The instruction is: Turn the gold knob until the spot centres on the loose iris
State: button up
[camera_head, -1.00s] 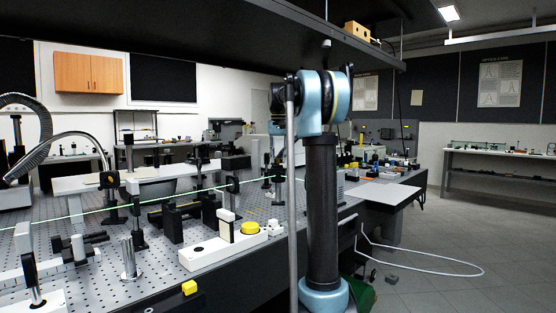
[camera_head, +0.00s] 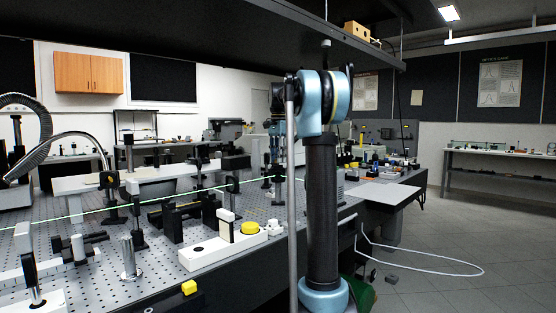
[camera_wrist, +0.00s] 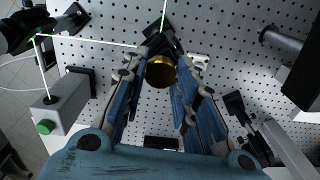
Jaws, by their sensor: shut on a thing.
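The gold knob (camera_wrist: 160,74) shows in the wrist view between the fingers of my gripper (camera_wrist: 166,58). My gripper is shut on it, with the blue-sided fingers along either side. The black mount around the knob is partly hidden by the fingers. A green beam (camera_wrist: 163,14) comes in from the top of the wrist view to near the knob. In the head view my own arm hides the gripper and the knob. I cannot tell which mount is the loose iris, and the spot on it is not discernible.
In the head view, the perforated optical table (camera_head: 100,285) carries several mounts along the green beam.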

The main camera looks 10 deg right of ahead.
jog(key=shift+w+a+m, duration=0.1)
jog(key=shift+m, duration=0.8)
jog(key=o, duration=1)
jog(key=shift+o, duration=0.2)
jog(key=shift+r, duration=0.1)
notch_tip(320, 180, up, 12)
